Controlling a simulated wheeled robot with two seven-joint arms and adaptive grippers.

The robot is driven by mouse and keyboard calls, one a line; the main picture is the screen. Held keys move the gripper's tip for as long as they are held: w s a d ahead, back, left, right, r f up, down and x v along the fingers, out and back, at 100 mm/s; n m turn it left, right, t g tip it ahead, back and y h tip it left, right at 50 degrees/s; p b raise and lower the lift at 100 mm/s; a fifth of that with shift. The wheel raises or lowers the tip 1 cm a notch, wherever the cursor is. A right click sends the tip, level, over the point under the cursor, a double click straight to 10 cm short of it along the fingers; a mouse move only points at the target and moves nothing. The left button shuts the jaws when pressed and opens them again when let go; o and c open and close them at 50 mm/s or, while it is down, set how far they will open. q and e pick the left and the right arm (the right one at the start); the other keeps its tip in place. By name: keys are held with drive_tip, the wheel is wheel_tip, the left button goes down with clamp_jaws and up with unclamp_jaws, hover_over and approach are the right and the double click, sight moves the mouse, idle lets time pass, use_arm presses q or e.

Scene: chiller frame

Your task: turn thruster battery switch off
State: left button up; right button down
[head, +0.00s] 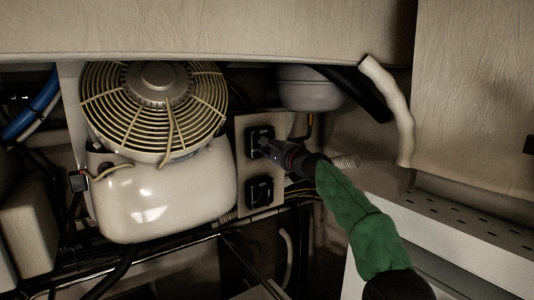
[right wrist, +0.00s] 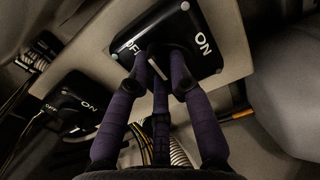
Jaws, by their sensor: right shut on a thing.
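A beige panel holds two black rotary switches, one above the other. My right gripper (head: 270,149) reaches in from the lower right and is shut on the knob of the upper switch (head: 259,133). In the right wrist view, the purple fingers (right wrist: 162,56) close around this knob on its black plate (right wrist: 203,52), with ON readable and OFF partly hidden. A short white mark shows between the fingers. The lower switch (head: 260,191) is untouched and also shows in the right wrist view (right wrist: 72,104). I cannot tell which switch is the thruster battery's. My left gripper is not in view.
A white compressor with a round fan grille (head: 153,95) stands left of the panel (head: 243,160). A rounded grey vessel (head: 310,90) and a pale hose (head: 392,105) are at upper right. A perforated metal ledge (head: 460,232) lies at lower right.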

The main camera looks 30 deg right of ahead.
drive_tip(key=shift+f+n, duration=0.1)
drive_tip(key=shift+n, duration=0.4)
drive_tip(key=c, duration=1.1)
unclamp_jaws()
drive_tip(key=shift+w, duration=0.1)
drive_tip(key=s, duration=0.8)
drive_tip(key=s+d, duration=0.1)
drive_tip(key=s, duration=0.3)
